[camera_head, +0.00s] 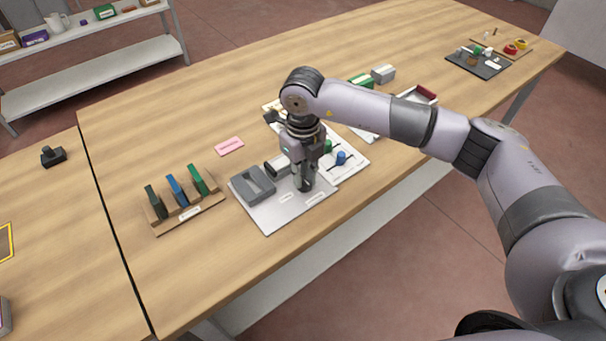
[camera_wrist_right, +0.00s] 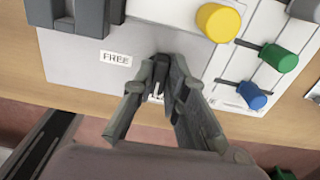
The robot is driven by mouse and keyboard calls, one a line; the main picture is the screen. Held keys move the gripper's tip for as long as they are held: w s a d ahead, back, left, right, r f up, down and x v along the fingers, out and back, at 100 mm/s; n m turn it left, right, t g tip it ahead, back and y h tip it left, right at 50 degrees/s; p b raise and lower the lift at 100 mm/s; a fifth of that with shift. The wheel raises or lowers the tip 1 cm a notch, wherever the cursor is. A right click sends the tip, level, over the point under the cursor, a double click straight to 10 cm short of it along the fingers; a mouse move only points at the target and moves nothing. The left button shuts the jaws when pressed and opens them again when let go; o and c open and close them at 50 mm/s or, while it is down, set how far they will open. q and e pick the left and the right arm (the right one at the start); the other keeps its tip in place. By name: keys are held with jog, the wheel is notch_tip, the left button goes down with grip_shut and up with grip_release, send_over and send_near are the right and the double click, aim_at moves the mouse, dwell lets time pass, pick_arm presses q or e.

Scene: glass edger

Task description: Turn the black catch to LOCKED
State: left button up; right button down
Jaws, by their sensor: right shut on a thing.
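My right gripper (camera_head: 305,188) reaches down onto a light grey plate (camera_head: 268,218) on the wooden table. In the right wrist view its fingers (camera_wrist_right: 163,72) are shut on the small black catch (camera_wrist_right: 160,80), which shows as a dark piece between the fingertips. A label reading FREE (camera_wrist_right: 116,58) lies on the plate to the left of the fingers. A second pale label (camera_wrist_right: 156,95) is mostly hidden between the fingers, and I cannot read it. The fingers cover much of the catch, so its exact angle is unclear. My left gripper is out of view.
A dark grey block (camera_head: 252,184) stands on the plate. Beside it, a white slotted panel carries yellow (camera_wrist_right: 218,22), green (camera_wrist_right: 278,58) and blue (camera_wrist_right: 252,95) knobs. A wooden rack (camera_head: 190,217) with coloured pieces stands at the left. A pink card (camera_head: 229,146) lies behind.

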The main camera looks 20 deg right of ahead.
jog(key=c, duration=1.6)
grip_release()
notch_tip(320, 180, up, 12)
